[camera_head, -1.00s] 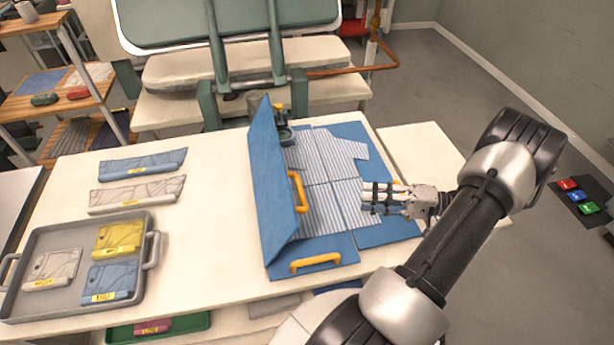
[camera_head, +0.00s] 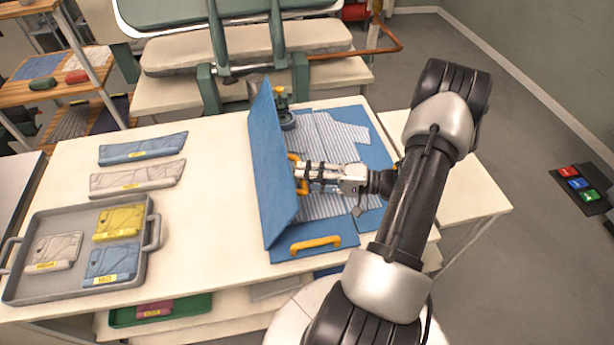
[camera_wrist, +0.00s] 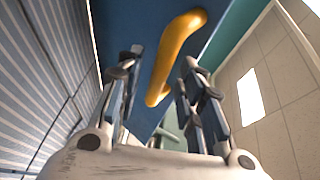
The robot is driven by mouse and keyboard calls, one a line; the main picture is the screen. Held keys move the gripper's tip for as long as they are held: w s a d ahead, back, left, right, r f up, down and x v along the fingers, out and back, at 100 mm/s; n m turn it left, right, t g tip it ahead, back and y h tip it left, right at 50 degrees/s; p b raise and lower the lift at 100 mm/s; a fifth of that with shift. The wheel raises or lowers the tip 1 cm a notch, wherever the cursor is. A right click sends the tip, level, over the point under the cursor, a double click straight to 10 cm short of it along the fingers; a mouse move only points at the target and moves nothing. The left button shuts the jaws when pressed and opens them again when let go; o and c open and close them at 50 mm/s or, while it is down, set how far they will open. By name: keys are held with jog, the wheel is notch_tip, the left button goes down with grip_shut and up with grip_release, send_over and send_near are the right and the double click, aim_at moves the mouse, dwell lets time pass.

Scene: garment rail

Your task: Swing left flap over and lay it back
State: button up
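The left flap (camera_head: 268,165) of the blue folding board stands steeply raised along the board's left side. Its yellow handle (camera_head: 293,158) faces right, toward my gripper, and is partly hidden by it in the head view. My gripper (camera_head: 302,178) is at that handle. In the wrist view my gripper (camera_wrist: 155,95) has its fingers apart, with the yellow handle (camera_wrist: 175,52) showing between and beyond them. I cannot tell whether they touch it. A striped shirt (camera_head: 335,130) lies on the board, partly under my gripper and arm.
A second yellow handle (camera_head: 315,243) is on the board's front flap. A grey tray (camera_head: 27,232) with folded garments stands left on the white table (camera_head: 205,235). Two folded garments lie behind it. A green clamp-like object (camera_head: 284,115) stands at the board's back.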

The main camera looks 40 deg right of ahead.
jog(key=shift+w+a, duration=0.15)
grip_shut()
dwell(0.4)
dwell(0.4)
